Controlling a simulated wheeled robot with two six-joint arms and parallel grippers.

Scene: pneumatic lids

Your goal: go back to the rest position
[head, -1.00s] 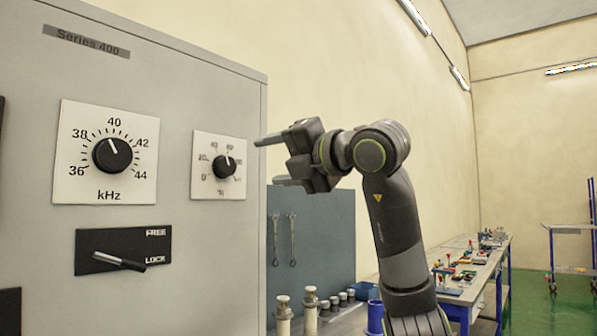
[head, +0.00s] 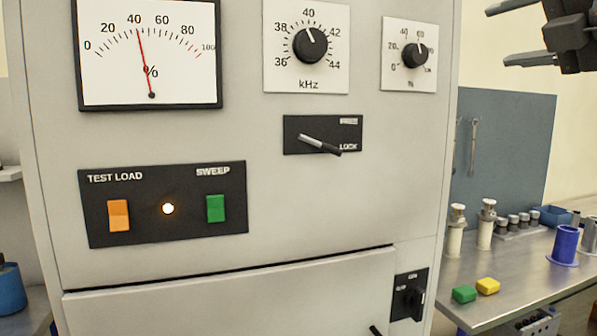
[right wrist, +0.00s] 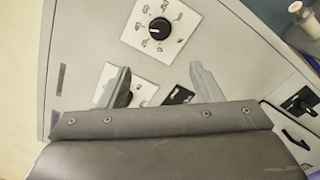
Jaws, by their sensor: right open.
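My right gripper (head: 498,34) is at the top right of the head view, open and empty, its fingers pointing left. It is apart from the grey cabinet (head: 345,220), to the right of the small percent dial (head: 415,56). In the right wrist view the two fingers of the right gripper (right wrist: 161,80) stand apart with nothing between them. The cabinet front and a black knob (right wrist: 159,28) show beyond them. Most of my right arm is outside the head view. My left gripper is not in view.
The cabinet carries a kHz dial (head: 310,45), a lever (head: 320,143) lying toward LOCK, a lit lamp (head: 168,209) and a percent meter (head: 150,50). At right, a bench (head: 520,270) holds green (head: 464,293) and yellow (head: 488,286) blocks and a blue spool (head: 565,243).

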